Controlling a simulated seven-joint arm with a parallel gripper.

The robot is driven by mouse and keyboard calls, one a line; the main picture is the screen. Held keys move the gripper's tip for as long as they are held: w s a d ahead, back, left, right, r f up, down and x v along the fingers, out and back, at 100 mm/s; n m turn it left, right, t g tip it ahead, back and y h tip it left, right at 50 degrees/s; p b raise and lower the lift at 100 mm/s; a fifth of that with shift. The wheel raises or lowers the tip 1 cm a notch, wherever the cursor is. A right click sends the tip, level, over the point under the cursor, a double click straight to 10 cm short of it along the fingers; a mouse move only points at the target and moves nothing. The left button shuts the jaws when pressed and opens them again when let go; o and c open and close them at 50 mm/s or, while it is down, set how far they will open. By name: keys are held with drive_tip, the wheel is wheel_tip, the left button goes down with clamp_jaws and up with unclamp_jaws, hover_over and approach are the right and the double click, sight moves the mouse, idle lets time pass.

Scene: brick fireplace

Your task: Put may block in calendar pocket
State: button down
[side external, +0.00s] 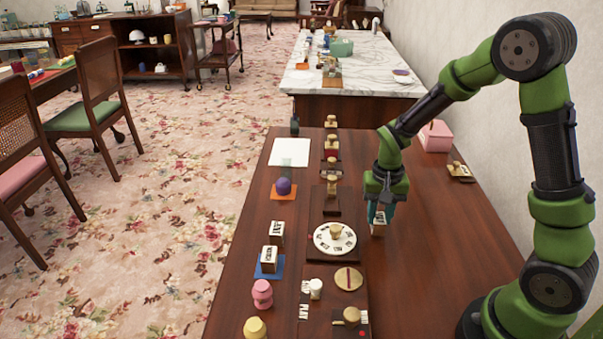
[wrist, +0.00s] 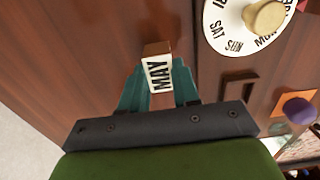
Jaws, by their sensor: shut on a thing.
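The may block (wrist: 157,74) is a small wooden block with a white face lettered MAY. My gripper (wrist: 160,88) is shut on it, with teal fingers on both sides. In the side view the block (side external: 378,229) hangs below my gripper (side external: 381,213), right of the weekday dial; I cannot tell whether it touches the table. The round white weekday dial (side external: 322,240) has a wooden knob. A dark rectangular recess (wrist: 237,92), which looks like the calendar pocket, lies below the dial in the wrist view, right of the block. It is empty.
A purple knob (side external: 283,187) sits on an orange mat. Lettered blocks (side external: 269,254) stand at the left, one on a blue mat. Several wooden-knobbed pieces line the table's middle. A pink box (side external: 436,136) is at the back right. The table right of my gripper (side external: 430,240) is clear.

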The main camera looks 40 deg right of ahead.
sight(379, 218)
wheel_tip(379, 218, up, 8)
drive_tip(key=shift+a+f, duration=0.1)
drive_tip(key=shift+f, duration=0.05)
drive_tip(key=s+a+f, duration=0.2)
drive_tip(key=a, duration=0.1)
drive_tip(key=w, duration=0.5)
drive_tip(key=w+f, duration=0.1)
drive_tip(key=w, duration=0.4)
drive_tip(key=w+d, duration=0.1)
drive_tip(key=w, duration=0.4)
drive_tip(key=shift+w+f, duration=0.15)
drive_tip(key=shift+f, duration=2)
drive_tip(key=shift+f, duration=0.1)
drive_tip(key=c, duration=0.8)
unclamp_jaws()
